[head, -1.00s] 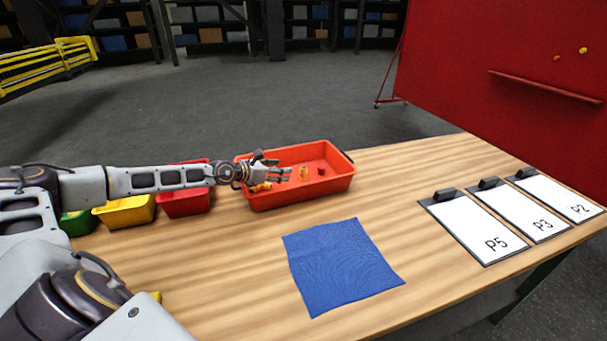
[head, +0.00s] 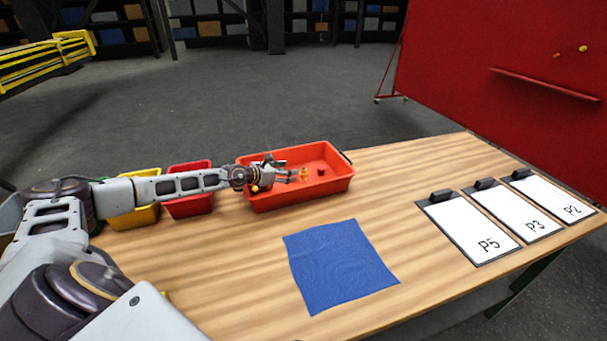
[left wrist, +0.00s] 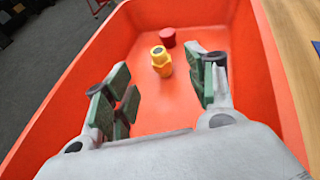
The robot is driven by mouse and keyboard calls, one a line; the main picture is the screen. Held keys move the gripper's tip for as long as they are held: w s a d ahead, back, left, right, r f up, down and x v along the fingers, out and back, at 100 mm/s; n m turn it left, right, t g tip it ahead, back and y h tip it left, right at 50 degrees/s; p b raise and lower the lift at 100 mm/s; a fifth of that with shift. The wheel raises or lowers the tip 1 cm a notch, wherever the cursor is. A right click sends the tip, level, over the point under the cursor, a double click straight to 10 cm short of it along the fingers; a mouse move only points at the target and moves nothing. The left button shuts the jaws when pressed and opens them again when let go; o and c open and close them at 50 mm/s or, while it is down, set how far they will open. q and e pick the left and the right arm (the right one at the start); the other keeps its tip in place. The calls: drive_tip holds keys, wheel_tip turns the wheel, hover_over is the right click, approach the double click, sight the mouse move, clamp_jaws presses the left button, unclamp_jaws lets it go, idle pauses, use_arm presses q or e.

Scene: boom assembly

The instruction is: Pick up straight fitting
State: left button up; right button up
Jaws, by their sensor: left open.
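A yellow fitting (head: 304,174) stands inside the orange-red bin (head: 330,188) on the table; I take it for the straight fitting. It also shows in the left wrist view (left wrist: 161,62), upright on the bin floor, with a dark opening on top. My left gripper (head: 291,175) is inside the bin's space, its fingers open and pointing toward the fitting. In the left wrist view the open fingers (left wrist: 163,84) lie either side of the fitting's line, with the fitting just beyond them, apparently untouched. My right gripper is not in view.
A small red part (left wrist: 167,38) lies behind the fitting. Red (head: 190,205) and yellow (head: 135,217) bins stand left. A blue cloth (head: 340,265) and several clipboards (head: 468,232) lie on the table.

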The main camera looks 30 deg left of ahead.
sight(302, 170)
use_arm(q)
drive_tip(key=shift+x, duration=2.45)
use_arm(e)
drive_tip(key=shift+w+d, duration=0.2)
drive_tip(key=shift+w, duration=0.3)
use_arm(q)
drive_tip(key=shift+f, duration=0.1)
drive_tip(key=shift+b+x, duration=0.75)
drive_tip(key=shift+x, duration=0.15)
drive_tip(key=shift+b+x, duration=0.9)
drive_tip(key=shift+x, duration=0.3)
drive_tip(key=shift+w+f, duration=0.1)
drive_tip(key=shift+w, duration=0.35)
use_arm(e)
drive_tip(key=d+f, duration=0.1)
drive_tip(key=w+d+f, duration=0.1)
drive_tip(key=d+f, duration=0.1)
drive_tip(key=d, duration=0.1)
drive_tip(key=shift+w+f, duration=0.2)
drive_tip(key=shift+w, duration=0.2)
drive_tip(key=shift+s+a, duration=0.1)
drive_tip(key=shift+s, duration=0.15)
